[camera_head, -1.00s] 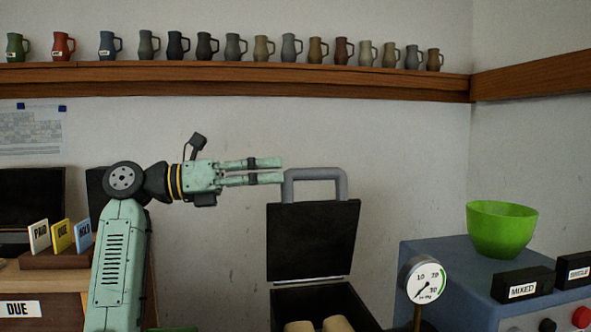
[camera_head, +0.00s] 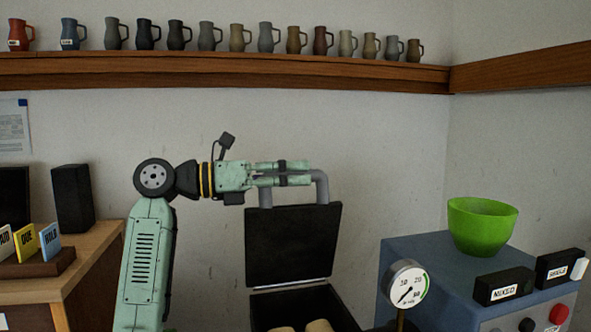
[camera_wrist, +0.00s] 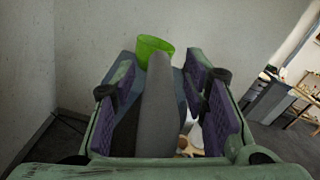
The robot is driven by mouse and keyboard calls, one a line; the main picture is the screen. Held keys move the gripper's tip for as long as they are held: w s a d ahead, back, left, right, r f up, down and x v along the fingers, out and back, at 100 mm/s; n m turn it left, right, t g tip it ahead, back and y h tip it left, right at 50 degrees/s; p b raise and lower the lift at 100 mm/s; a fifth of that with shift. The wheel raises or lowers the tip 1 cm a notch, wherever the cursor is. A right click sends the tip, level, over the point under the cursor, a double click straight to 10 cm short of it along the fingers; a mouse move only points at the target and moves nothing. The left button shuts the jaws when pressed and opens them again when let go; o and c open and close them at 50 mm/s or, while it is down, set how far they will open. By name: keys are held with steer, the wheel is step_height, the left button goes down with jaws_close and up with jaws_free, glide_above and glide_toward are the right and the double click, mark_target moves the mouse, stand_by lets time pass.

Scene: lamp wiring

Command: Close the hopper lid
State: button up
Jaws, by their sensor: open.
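The hopper lid (camera_head: 292,245) is a dark square panel standing open, near upright, at the back of the dark hopper (camera_head: 345,316). Its grey loop handle (camera_head: 322,190) sticks up from the lid's top edge. My gripper (camera_head: 311,173) is level with the top of the handle, pointing right, and its fingers hide most of the top bar. In the wrist view, the handle (camera_wrist: 157,110) runs lengthwise between my open, purple-padded fingers, with gaps beside it. I cannot tell whether a finger touches it. Light-coloured pieces (camera_head: 318,326) lie inside the hopper.
A gauge (camera_head: 405,284) stands right of the hopper. Beyond it is a blue cabinet (camera_head: 420,260) with a green bowl (camera_head: 481,227) and label blocks (camera_head: 503,287). A desk with cards (camera_head: 27,242) is at left. A mug shelf (camera_head: 220,72) runs above.

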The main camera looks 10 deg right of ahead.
steer(key=shift+d, duration=0.45)
jaws_close()
stand_by(0.3)
stand_by(0.3)
